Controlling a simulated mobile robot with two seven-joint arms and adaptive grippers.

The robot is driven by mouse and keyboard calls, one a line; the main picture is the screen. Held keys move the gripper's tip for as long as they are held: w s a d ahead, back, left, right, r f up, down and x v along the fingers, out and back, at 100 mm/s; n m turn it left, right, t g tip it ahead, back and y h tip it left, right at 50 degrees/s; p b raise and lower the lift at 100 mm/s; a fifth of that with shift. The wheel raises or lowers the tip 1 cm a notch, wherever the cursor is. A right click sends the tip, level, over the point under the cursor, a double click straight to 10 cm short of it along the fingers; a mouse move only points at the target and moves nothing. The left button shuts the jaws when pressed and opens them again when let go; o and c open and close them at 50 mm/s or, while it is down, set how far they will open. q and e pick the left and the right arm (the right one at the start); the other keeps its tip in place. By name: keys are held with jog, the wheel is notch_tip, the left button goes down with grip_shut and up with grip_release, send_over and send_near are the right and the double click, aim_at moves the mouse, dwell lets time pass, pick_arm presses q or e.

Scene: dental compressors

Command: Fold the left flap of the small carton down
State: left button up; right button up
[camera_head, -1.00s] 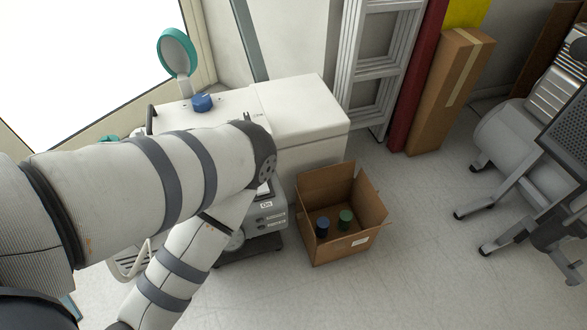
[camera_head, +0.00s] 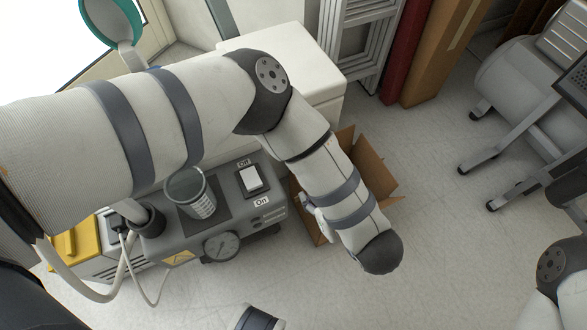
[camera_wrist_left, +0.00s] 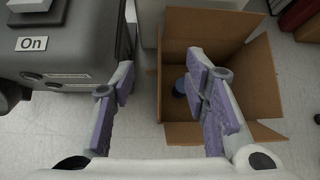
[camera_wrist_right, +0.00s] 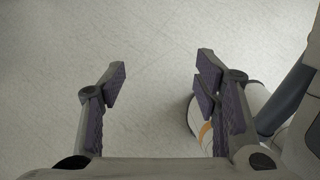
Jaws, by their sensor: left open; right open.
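The small carton (camera_head: 369,168) stands open on the floor, largely hidden behind my left forearm in the head view. In the left wrist view the carton (camera_wrist_left: 245,75) shows its open top, with a dark blue object (camera_wrist_left: 179,86) inside, partly behind a finger. My left gripper (camera_wrist_left: 164,82) is open and empty. Its fingers appear on either side of the carton's left wall, one over the inside and one over the floor outside. I cannot tell the left flap from that wall, nor whether anything touches. My right gripper (camera_wrist_right: 160,85) is open and empty above bare floor.
The grey compressor unit (camera_head: 225,215) with switch and gauge stands close left of the carton. A white cabinet (camera_head: 300,60) is behind it. A ladder (camera_head: 355,45) and tall cardboard box (camera_head: 440,50) stand at the back.

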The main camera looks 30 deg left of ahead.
pick_arm(q)
notch_tip(320, 180, down, 8)
jog(key=s+b, duration=0.2)
jog(key=b, duration=0.1)
jog(key=b+x, duration=0.5)
jog(key=x, duration=0.6)
jog(key=shift+w+f, duration=0.15)
jog(key=shift+w, duration=0.15)
pick_arm(e)
jog(key=s+f+g, duration=0.1)
jog(key=s+f, duration=0.2)
jog(key=f, duration=0.5)
jog(key=shift+s+d+f+g, duration=0.2)
jog(key=shift+s+d+g, duration=0.05)
jog(key=shift+s+g, duration=0.15)
pick_arm(q)
jog(key=shift+c, duration=0.2)
